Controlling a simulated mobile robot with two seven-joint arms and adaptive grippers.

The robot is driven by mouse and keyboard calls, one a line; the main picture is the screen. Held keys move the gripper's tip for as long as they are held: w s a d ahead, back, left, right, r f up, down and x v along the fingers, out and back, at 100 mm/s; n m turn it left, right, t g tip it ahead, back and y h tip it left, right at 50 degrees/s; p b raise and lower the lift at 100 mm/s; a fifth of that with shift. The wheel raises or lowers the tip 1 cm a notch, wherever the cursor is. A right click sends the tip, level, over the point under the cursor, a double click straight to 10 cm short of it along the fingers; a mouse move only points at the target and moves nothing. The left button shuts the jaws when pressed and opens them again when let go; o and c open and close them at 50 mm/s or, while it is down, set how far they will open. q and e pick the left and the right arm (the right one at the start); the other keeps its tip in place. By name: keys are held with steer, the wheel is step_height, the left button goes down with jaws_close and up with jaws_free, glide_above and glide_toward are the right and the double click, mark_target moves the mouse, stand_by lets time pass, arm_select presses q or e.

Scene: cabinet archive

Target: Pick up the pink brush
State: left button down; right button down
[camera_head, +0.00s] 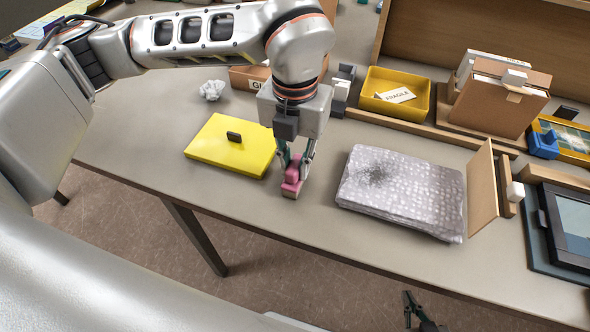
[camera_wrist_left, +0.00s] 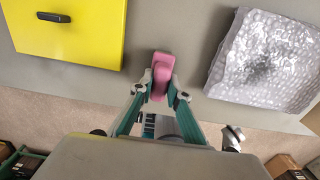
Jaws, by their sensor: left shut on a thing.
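The pink brush (camera_head: 292,181) is near the front edge of the table, between the yellow folder and the bubble-wrapped parcel. My left gripper (camera_head: 297,166) points down over it and is shut on it. In the left wrist view the brush (camera_wrist_left: 162,72) sits between the two fingertips (camera_wrist_left: 161,88), with its far end sticking out beyond them. I cannot tell whether the brush touches the table. Part of my right gripper (camera_head: 420,312) shows at the bottom of the head view, below the table edge; its jaw state is unclear.
A yellow folder (camera_head: 213,152) with a black clip lies left of the brush; a bubble-wrapped parcel (camera_head: 402,192) lies right. Behind are crumpled paper (camera_head: 212,90), a yellow bin (camera_head: 413,88) with a FRAGILE label, and a brown box file (camera_head: 503,98). A framed tablet-like item (camera_head: 572,222) is far right.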

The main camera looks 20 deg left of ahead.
mark_target(295, 163)
arm_select(q)
step_height(295, 163, up, 20)
steer(key=shift+p, duration=0.45)
stand_by(0.5)
